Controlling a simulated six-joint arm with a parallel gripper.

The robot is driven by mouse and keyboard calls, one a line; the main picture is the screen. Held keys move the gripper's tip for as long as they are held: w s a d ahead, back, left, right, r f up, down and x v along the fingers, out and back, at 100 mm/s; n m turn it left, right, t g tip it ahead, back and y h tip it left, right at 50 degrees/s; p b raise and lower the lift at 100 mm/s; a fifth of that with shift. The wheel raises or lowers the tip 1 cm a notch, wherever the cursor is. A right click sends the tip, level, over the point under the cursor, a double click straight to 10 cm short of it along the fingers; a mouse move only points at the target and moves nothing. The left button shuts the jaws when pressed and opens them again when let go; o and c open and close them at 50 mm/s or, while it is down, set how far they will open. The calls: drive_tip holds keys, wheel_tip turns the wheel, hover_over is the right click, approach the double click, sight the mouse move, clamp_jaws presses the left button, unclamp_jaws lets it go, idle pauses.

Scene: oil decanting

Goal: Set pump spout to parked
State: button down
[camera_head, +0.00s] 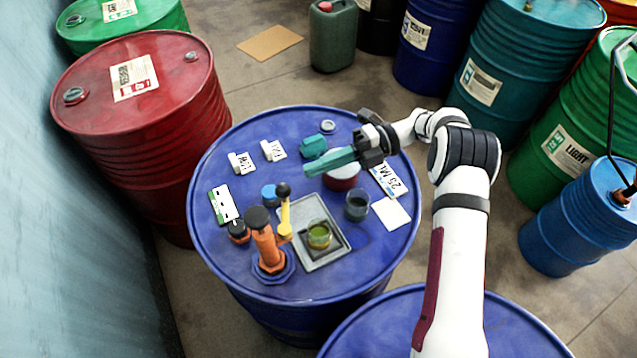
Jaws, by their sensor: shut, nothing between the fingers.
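The orange hand pump (266,247) stands upright on the near left of the blue drum top, with a black knob on it. A yellow lever (285,217) with a dark knob rises just right of it. The spout is hard to tell apart; a short orange part beside the pump points right, toward the grey tray (337,217). A glass with yellow-green oil (319,234) sits on that tray. My gripper (308,161) has teal fingers, is shut and empty, and points left above the far middle of the drum, apart from the pump.
A blue cap (269,194), white labelled blocks (242,163) and a green-white card (223,204) are on the left. Large drums surround this one.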

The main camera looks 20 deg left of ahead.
drive_tip(key=v, duration=0.4)
idle(0.3)
drive_tip(key=s+d+r+n+t+h, duration=0.3)
drive_tip(key=s+d+r+n+h, duration=0.3)
drive_tip(key=s+r+n, duration=0.45)
drive_tip(key=s+d+f+n+t+h, duration=0.2)
drive_tip(key=s+d+n+t, duration=0.1)
drive_tip(key=s+d+n, duration=0.2)
drive_tip(key=s+d+f+n+t+h, duration=0.2)
drive_tip(key=s+d+n, duration=0.3)
drive_tip(key=s+n, duration=0.4)
drive_tip(key=shift+s+f+t+h, duration=0.2)
drive_tip(key=shift+s+t+h, duration=0.4)
drive_tip(key=shift+s+t, duration=0.35)
